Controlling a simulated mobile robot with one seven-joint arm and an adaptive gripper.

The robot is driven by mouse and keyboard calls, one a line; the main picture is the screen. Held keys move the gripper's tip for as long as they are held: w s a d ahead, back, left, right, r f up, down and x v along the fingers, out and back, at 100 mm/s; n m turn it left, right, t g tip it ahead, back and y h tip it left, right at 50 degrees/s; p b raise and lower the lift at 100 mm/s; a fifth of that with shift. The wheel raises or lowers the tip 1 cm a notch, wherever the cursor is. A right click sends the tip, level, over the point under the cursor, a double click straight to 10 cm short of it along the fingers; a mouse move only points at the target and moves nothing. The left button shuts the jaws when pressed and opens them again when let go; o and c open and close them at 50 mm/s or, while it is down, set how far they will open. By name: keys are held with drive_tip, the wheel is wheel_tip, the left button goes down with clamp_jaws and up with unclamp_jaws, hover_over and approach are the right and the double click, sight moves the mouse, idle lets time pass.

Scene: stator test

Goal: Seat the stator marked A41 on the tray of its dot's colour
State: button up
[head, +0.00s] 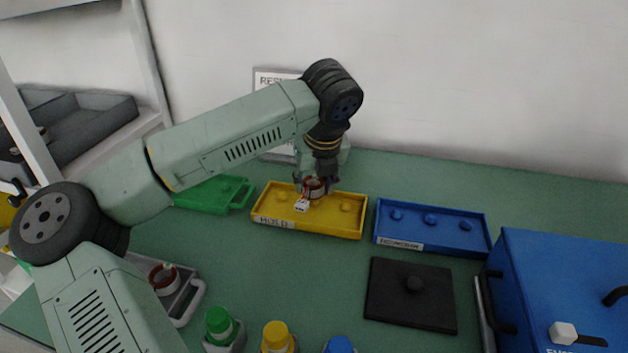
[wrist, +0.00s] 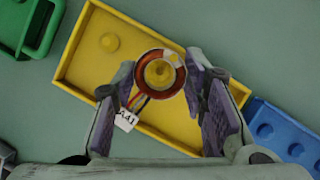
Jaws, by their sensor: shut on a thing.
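The stator marked A41 (wrist: 147,62) is a copper-red ring with coloured leads and a white tag (wrist: 125,120) reading A41. It also shows in the head view (head: 315,187), over the yellow tray (head: 262,216). My gripper (head: 318,182) is shut on it, with fingers at its sides in the wrist view (wrist: 162,85). A yellow peg (wrist: 159,72) of the tray shows through the ring's hole, lined up with it. I cannot tell whether the ring rests on the tray floor or is slightly above. No coloured dot is discernible on the tag.
A green tray (head: 238,194) lies to the left, a blue tray (head: 464,239) to the right. A black plate with a knob (head: 390,307) and a blue box (head: 560,265) stand nearer. Another stator (head: 164,280) sits in a grey holder at lower left. Coloured-topped items line the front.

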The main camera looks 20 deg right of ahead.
drive_tip(key=shift+f+b, duration=1.1)
drive_tip(key=shift+b, duration=0.4)
drive_tip(key=o, duration=1.1)
drive_tip(key=shift+r, duration=0.1)
drive_tip(key=shift+r+p, duration=1.05)
drive_tip(key=shift+r, duration=1.4)
drive_tip(key=shift+o, duration=0.5)
drive_tip(key=o, duration=0.5)
drive_tip(key=shift+c, duration=0.2)
